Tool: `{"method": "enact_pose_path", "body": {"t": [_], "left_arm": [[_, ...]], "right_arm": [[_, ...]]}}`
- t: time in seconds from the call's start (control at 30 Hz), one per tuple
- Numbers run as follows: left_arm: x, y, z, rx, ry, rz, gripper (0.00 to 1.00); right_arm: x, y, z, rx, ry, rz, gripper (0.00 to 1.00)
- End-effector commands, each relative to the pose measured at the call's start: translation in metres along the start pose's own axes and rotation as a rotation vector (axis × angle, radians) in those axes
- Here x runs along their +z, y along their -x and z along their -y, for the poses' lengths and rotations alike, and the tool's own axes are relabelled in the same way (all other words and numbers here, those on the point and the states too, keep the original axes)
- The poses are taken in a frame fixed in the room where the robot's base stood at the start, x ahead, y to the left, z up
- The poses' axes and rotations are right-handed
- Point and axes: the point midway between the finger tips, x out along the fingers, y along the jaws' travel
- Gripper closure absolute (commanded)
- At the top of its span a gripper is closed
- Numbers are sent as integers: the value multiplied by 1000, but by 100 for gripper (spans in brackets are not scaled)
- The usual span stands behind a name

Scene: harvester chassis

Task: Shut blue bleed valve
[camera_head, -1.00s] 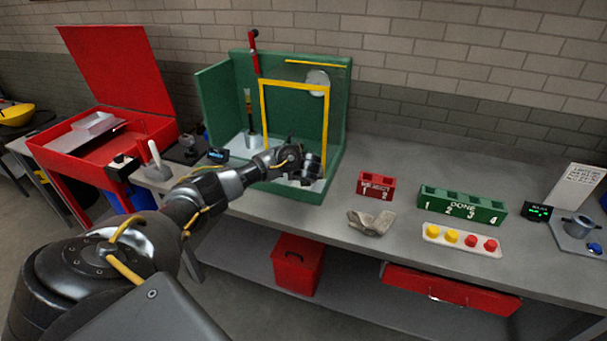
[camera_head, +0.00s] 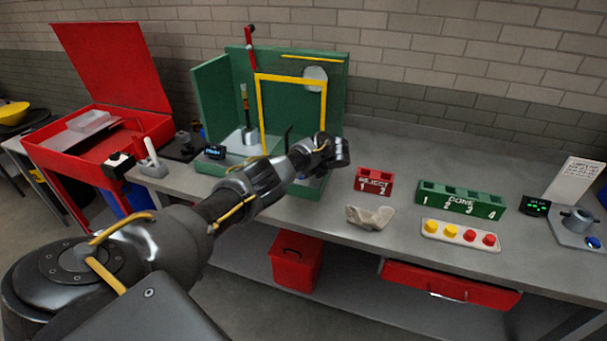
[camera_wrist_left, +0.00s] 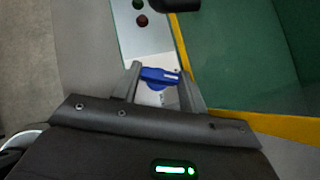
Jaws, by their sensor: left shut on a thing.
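The blue bleed valve handle (camera_wrist_left: 160,76) shows in the left wrist view, between the two fingers of my left gripper (camera_wrist_left: 162,74). The gripper is shut on it, and the handle lies crosswise from finger to finger. A pale panel surrounds the valve, beside the green floor of the booth. In the head view my left gripper (camera_head: 338,153) is at the front right of the green booth (camera_head: 212,105), and the arm hides the valve there. My right gripper is in neither view.
A yellow frame (camera_head: 290,78) stands in the booth. A red reject block (camera_head: 373,181), a green done block (camera_head: 460,198) and a tray of yellow and red buttons (camera_head: 461,235) sit on the bench to the right. A red button (camera_wrist_left: 142,20) is near the valve.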

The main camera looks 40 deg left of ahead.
Motion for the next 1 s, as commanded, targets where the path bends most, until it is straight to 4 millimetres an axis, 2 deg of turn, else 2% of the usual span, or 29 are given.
{"method": "enact_pose_path", "body": {"t": [0.6, 0.63, 0.77, 0.8, 1.0], "left_arm": [[0, 0, 1, 29, 31, 0, 81], [0, 0, 1, 29, 31, 0, 57], [0, 0, 1, 29, 31, 0, 40], [0, 0, 1, 29, 31, 0, 36], [0, 0, 1, 28, 31, 0, 36]], "right_arm": [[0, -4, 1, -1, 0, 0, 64], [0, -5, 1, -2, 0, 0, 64], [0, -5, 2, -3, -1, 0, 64], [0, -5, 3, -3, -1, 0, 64], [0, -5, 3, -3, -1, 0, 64]]}}
